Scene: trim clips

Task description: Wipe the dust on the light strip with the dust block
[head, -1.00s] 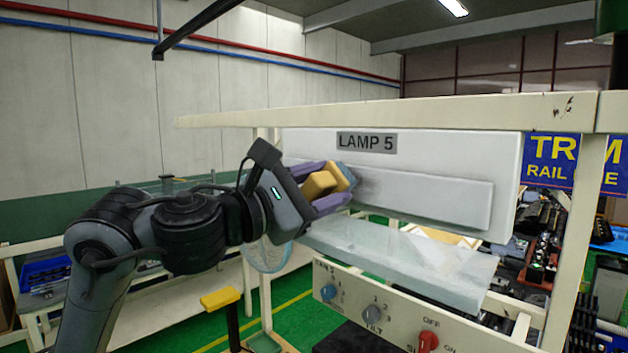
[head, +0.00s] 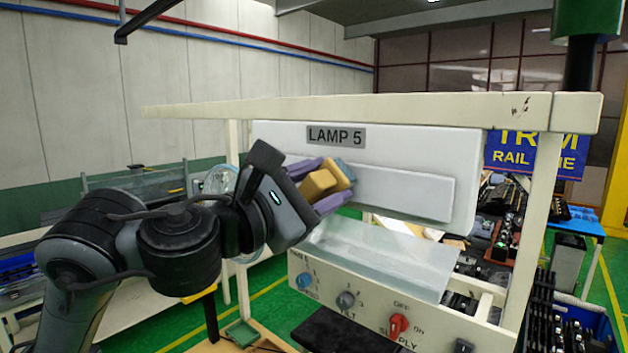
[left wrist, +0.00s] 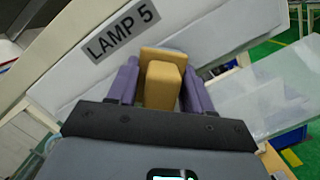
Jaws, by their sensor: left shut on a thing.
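The light strip (head: 405,193) is a long pale bar on the white panel under the "LAMP 5" label. The dust block (head: 318,185) has a yellow-tan body and a blue-grey face (head: 346,172). My left gripper (head: 326,183) is shut on it, with purple fingers on either side. The block is at the strip's left end, its blue-grey face toward the panel; I cannot tell whether it touches. The left wrist view shows the block (left wrist: 161,84) between the purple fingers, in front of the panel. Dust on the strip is hard to make out. My right gripper is not in view.
A clear, pale shelf (head: 385,255) juts out below the strip. Under it is a control panel (head: 375,310) with blue, grey and red knobs. A cream frame bar (head: 350,108) runs above, with a post (head: 533,225) at right.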

